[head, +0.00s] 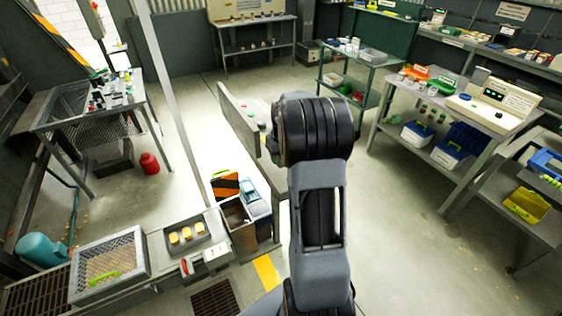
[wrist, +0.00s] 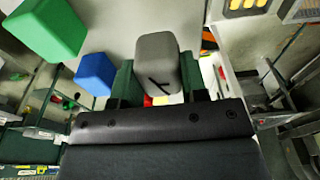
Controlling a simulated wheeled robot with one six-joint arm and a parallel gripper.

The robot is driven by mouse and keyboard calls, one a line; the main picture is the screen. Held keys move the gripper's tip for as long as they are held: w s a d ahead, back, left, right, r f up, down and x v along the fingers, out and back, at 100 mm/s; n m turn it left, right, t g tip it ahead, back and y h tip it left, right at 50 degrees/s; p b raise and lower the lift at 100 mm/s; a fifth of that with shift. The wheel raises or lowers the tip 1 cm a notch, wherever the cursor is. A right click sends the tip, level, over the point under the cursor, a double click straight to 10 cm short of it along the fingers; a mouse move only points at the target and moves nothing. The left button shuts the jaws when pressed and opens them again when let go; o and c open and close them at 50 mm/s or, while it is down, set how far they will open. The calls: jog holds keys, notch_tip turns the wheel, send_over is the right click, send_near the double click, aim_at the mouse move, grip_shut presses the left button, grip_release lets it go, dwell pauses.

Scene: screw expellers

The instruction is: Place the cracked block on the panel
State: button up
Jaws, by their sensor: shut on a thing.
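The cracked block (wrist: 157,62) is grey with a dark crack mark on its face. In the wrist view it sits between the two green fingers of my gripper (wrist: 159,80), which is shut on it. A pale grey surface (wrist: 135,22), possibly the panel, lies beyond the block; I cannot tell whether they touch. A green block (wrist: 45,28) and a blue block (wrist: 95,74) show to the left of the held block. In the head view my arm hides the gripper and the block, and a grey slab (head: 236,118) shows left of the arm.
A small red thing (wrist: 148,101) shows behind the fingers. In the head view, a tray of yellow pieces (head: 186,236) and a mesh-covered box (head: 108,266) are at lower left. A loaded bench (head: 450,101) stands at right. The floor between the arm and that bench is clear.

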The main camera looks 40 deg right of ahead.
jog(key=shift+f, duration=1.55)
jog(key=shift+f, duration=0.1)
jog(key=o, duration=0.9)
